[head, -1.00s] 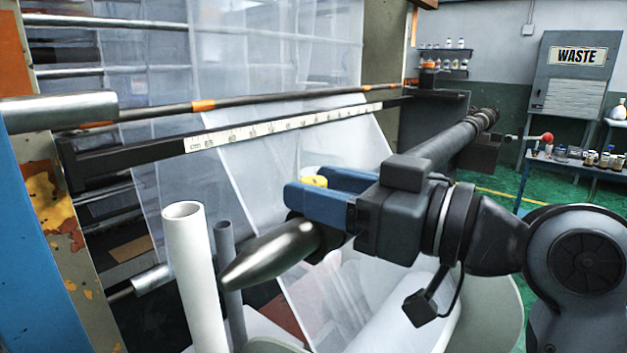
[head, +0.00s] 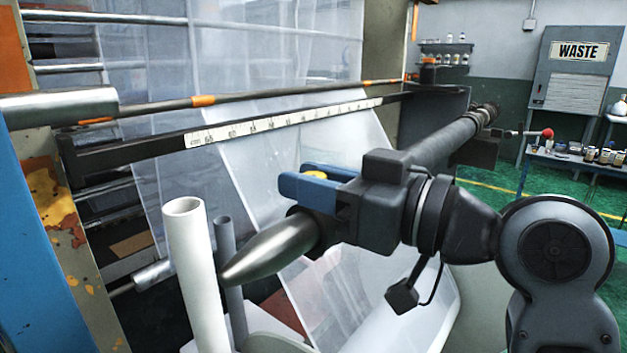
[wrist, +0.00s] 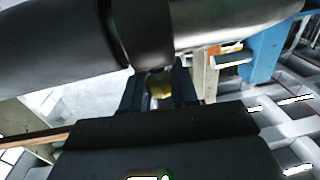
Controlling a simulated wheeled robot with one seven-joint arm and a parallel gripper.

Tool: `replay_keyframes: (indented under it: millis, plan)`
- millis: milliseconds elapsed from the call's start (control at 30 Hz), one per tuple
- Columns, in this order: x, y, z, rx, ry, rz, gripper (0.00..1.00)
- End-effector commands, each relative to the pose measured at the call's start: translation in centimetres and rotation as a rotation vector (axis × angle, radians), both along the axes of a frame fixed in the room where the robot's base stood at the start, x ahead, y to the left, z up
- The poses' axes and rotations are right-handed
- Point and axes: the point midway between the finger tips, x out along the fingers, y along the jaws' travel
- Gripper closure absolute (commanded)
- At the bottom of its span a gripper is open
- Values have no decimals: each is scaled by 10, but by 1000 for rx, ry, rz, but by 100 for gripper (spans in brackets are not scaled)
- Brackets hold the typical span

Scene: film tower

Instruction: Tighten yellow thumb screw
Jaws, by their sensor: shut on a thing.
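The yellow thumb screw (head: 316,175) shows in the head view as a small yellow top between the two blue fingers of my gripper (head: 308,187). In the wrist view the yellow thumb screw (wrist: 159,88) sits between the dark fingertips of my gripper (wrist: 159,92), right against the dark shaft and collar. My gripper is shut on the screw, with a finger on each side. The screw's lower part is hidden by the fingers. The grey metal shaft (head: 270,250) with a tapered tip lies just below the gripper.
A white tube (head: 190,270) and a thinner grey tube (head: 230,275) stand upright left of the shaft tip. A bar with a ruler (head: 285,122) and clear film (head: 250,60) are behind.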

Motion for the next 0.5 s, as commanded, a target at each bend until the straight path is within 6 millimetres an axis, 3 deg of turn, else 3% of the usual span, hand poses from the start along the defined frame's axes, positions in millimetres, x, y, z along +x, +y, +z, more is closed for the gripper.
replay_keyframes:
  millis: [500]
  plan:
    - [-1,0,2,0,1,-124,100]
